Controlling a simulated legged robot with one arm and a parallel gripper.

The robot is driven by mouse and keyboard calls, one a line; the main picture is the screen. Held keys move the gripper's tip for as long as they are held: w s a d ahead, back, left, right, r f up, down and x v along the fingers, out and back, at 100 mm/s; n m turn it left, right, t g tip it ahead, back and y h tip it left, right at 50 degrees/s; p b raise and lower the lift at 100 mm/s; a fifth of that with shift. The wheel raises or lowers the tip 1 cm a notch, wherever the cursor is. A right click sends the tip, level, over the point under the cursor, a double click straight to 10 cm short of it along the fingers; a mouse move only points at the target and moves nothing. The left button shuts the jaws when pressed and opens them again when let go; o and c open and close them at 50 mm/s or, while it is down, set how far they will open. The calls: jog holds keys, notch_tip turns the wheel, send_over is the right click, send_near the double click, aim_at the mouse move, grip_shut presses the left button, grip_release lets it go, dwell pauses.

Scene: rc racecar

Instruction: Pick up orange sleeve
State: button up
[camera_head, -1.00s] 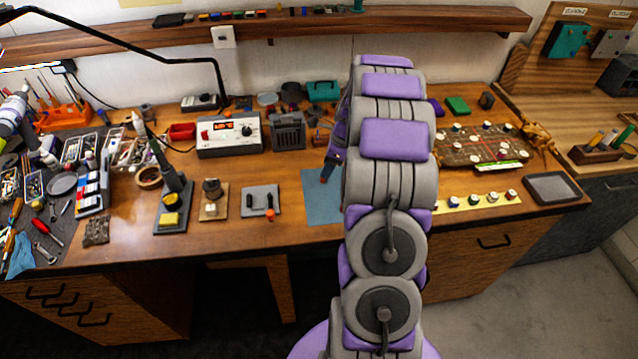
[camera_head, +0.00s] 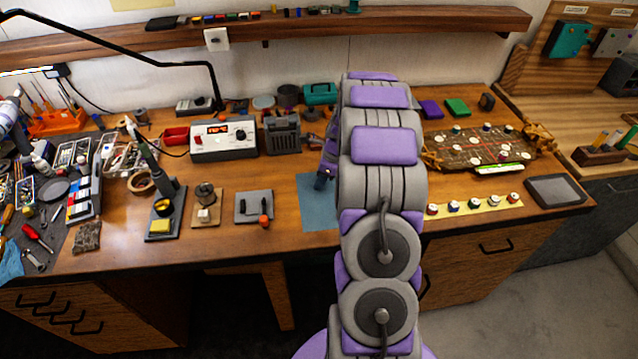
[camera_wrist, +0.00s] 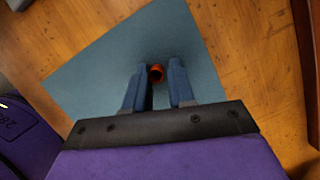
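The orange sleeve (camera_wrist: 156,73) is a small ring-like piece on a blue-grey mat (camera_wrist: 100,85) in the wrist view. It shows between the blue fingertips of my gripper (camera_wrist: 157,72), with a narrow gap to the finger on either side. My gripper is open and points down over the mat. In the head view, my gripper (camera_head: 324,176) is partly hidden behind my arm, above the mat (camera_head: 318,212). I cannot make out the sleeve there. Whether the fingertips are level with the sleeve is hard to tell.
Left of the mat, a grey plate (camera_head: 246,204) bears a hook and an orange piece (camera_head: 263,221). A wooden stand (camera_head: 206,212) and a soldering stand (camera_head: 165,225) are further left. A power supply (camera_head: 224,140) and a grey box (camera_head: 282,136) stand behind. Bare table lies around the mat.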

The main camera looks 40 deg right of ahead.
jog(key=shift+d+f, duration=0.1)
jog(key=shift+d, duration=0.05)
jog(key=c, duration=0.3)
jog(key=shift+s, duration=0.1)
grip_shut()
jog(key=shift+a, duration=0.55)
jog(key=shift+d+r, duration=0.1)
jog(key=shift+r, duration=0.1)
